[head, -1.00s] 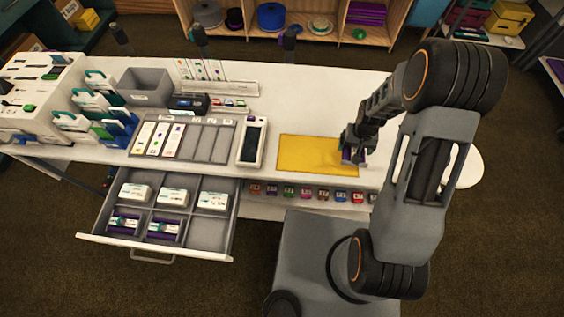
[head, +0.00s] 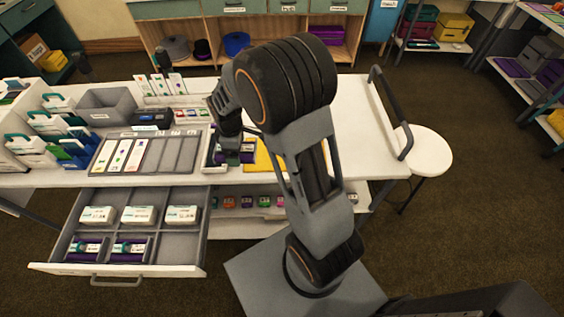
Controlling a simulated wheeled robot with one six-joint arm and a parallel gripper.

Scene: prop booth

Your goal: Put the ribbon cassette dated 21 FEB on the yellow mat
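My gripper (head: 234,148) is shut on a purple ribbon cassette (head: 236,157), held over the worktop at the left end of the yellow mat (head: 263,156). My arm hides much of the mat. The held cassette's date is too small to read. Two more purple cassettes with white labels lie in the front compartments of the open drawer (head: 200,227), one at left (head: 86,249) and one beside it (head: 129,249). Their dates are also unreadable.
White boxes (head: 139,215) fill the drawer's back compartments. A grey card tray (head: 185,155) lies left of my gripper, with a grey bin (head: 107,106) behind it. The worktop (head: 365,130) is clear at right. A round white stool (head: 424,150) stands beyond.

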